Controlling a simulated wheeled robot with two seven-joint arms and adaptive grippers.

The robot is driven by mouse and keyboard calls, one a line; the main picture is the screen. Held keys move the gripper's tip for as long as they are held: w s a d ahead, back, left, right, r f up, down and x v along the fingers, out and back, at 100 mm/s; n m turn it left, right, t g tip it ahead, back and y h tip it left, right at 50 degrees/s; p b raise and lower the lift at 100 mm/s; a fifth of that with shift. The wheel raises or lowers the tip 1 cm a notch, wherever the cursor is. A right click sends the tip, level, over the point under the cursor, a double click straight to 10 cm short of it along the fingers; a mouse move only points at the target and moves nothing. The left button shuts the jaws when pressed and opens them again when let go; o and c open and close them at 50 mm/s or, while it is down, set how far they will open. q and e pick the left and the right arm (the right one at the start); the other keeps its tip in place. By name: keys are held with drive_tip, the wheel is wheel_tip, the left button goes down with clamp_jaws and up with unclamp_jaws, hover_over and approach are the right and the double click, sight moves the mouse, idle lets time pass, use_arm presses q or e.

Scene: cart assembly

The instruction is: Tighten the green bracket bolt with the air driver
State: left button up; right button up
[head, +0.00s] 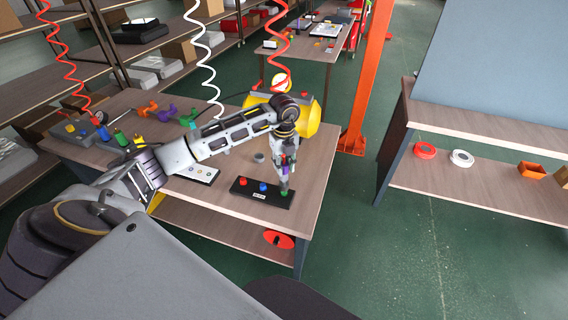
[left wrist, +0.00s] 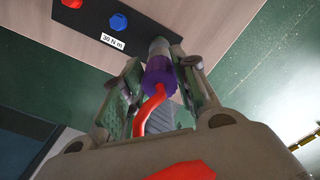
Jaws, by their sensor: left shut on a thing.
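My left gripper (head: 286,163) is shut on the air driver (left wrist: 160,76), which has a purple body, a grey nose and a red hose. Both fingers flank the purple body in the left wrist view. The driver points down at the right end of a black plate (head: 250,195). A green bolt (head: 284,193) shows there at the nose in the head view; whether they touch is hard to tell. A red bolt (head: 243,182) and a blue bolt (head: 263,187) sit farther left on the plate. The driver's nose hides the green bolt in the left wrist view. My right gripper is not in view.
A green bracket (head: 188,118), a purple bracket (head: 166,113) and an orange bracket (head: 147,109) lie at the table's back left. A white board (head: 199,173) lies left of the plate. An orange post (head: 370,75) stands behind the table. Coiled hoses hang above.

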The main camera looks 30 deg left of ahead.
sight(284, 171)
use_arm(q)
drive_tip(key=shift+f, duration=0.2)
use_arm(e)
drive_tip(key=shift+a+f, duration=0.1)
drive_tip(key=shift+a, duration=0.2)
use_arm(q)
drive_tip(key=shift+f+b, duration=0.3)
drive_tip(key=shift+f, duration=0.05)
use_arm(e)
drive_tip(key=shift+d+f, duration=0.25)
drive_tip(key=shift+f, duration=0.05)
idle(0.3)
use_arm(q)
drive_tip(key=shift+f+b, duration=0.35)
drive_tip(key=shift+f, duration=0.2)
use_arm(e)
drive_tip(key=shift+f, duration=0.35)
use_arm(q)
drive_tip(key=shift+f, duration=0.25)
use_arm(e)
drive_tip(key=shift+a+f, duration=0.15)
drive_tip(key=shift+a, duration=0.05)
